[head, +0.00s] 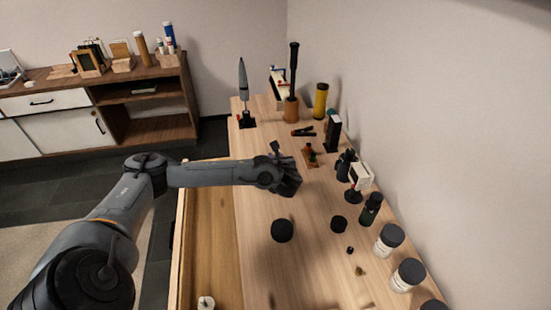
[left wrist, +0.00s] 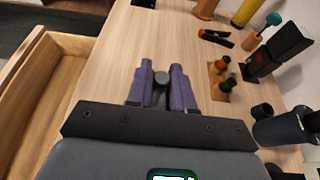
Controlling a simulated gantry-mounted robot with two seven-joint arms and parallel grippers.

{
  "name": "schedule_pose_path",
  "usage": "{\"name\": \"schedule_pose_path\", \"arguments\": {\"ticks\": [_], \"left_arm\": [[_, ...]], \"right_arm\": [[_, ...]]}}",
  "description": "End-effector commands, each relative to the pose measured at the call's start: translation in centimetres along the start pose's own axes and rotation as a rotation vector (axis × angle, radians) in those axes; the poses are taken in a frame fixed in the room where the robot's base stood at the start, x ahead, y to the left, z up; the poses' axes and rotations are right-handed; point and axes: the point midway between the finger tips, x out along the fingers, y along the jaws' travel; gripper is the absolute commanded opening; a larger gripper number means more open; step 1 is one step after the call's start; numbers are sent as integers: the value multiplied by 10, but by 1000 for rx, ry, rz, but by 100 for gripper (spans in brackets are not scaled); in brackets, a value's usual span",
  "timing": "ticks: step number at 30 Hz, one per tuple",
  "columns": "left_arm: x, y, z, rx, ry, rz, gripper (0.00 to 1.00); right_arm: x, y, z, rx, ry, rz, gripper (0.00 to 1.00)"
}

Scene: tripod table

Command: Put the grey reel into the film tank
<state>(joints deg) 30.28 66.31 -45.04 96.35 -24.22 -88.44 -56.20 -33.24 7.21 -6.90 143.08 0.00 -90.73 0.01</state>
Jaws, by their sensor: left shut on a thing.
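My left gripper (head: 287,179) is over the middle of the table. In the left wrist view its two purple-looking fingers (left wrist: 162,88) are shut on a small dark grey thing (left wrist: 160,77), which looks like the grey reel. The fingers hide much of it, and it is hard to make out in the head view. A black round thing (head: 282,230), likely the film tank, stands on the table nearer the camera than the gripper, apart from it. A smaller black round thing (head: 338,224) lies to its right and may be a lid. My right gripper is not in view.
White jars with black lids (head: 389,239) and a dark bottle (head: 371,209) line the right edge. A small wooden stand with bottles (head: 311,157) is right of the gripper. An open drawer (head: 208,220) is at the left. The table around the larger black thing is clear.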

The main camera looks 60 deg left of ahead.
Motion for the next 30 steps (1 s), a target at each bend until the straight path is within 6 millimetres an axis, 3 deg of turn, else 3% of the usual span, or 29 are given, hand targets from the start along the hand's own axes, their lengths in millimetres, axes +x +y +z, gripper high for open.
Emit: {"name": "schedule_pose_path", "arguments": {"ticks": [30], "left_arm": [[11,0,-26,0,0,0,0]], "right_arm": [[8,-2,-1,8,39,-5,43]]}}
